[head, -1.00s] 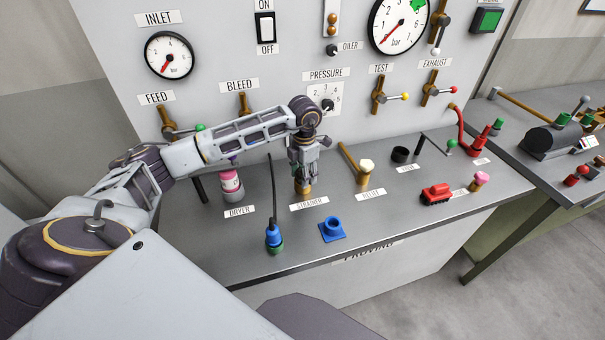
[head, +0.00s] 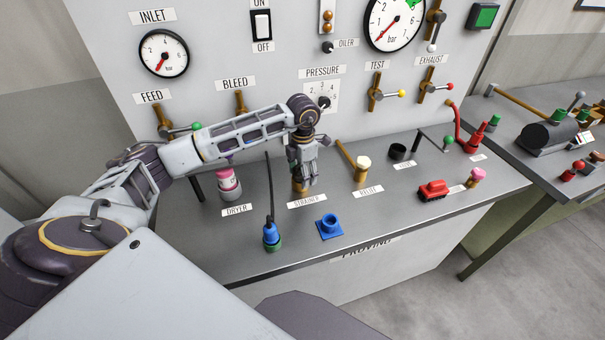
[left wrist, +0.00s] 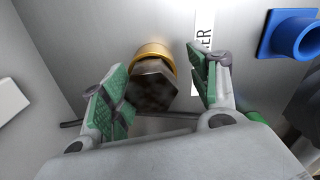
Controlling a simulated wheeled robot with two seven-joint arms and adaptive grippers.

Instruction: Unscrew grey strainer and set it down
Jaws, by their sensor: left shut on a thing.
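The grey strainer (left wrist: 152,86) is a dark grey hexagonal plug. In the left wrist view it sits at a brass collar (left wrist: 154,51) and lies between the green-padded fingers of my left gripper (left wrist: 162,90). In the head view my left gripper (head: 304,178) points down over the brass fitting (head: 299,186) behind the STRAINER label (head: 307,201), and its fingers hide most of the plug. My left gripper is shut on the strainer. I cannot tell whether the plug is loose from its collar. My right gripper is not in view.
A blue square-based socket (head: 330,226) and a blue-green plug with a cable (head: 271,236) stand in front. The pink-topped dryer (head: 228,184) is left, the cream-topped brass relief fitting (head: 362,168) right. The front bench strip (head: 385,215) is bare.

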